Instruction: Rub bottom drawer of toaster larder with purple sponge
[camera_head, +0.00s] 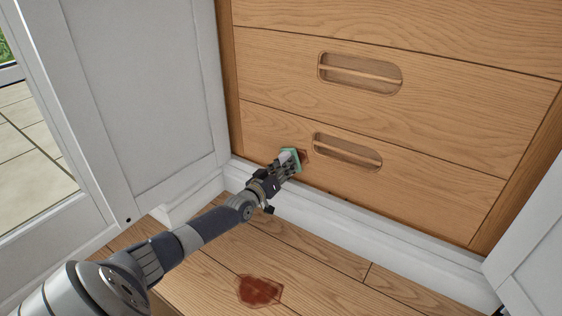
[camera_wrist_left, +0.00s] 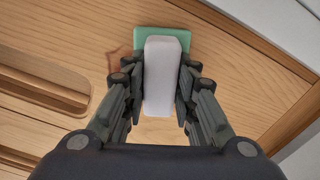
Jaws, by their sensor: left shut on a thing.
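The bottom drawer (camera_head: 420,192) is the lowest wooden front, with a recessed oval handle (camera_head: 347,151); it is shut. A reddish-brown stain (camera_head: 304,156) shows on its left part, left of the handle. My left gripper (camera_head: 284,164) is shut on a sponge with a pale lavender body and a green face (camera_head: 294,158). The sponge also shows in the left wrist view (camera_wrist_left: 163,75), between the fingers. Its green face is at or against the drawer front, over part of the stain; exact contact is hard to tell. My right gripper is not in view.
White open doors stand at the left (camera_head: 150,90) and right (camera_head: 535,240). A white plinth (camera_head: 345,217) runs below the drawer. A red-brown stain (camera_head: 259,290) lies on the wooden floor. Another drawer (camera_head: 450,110) is above.

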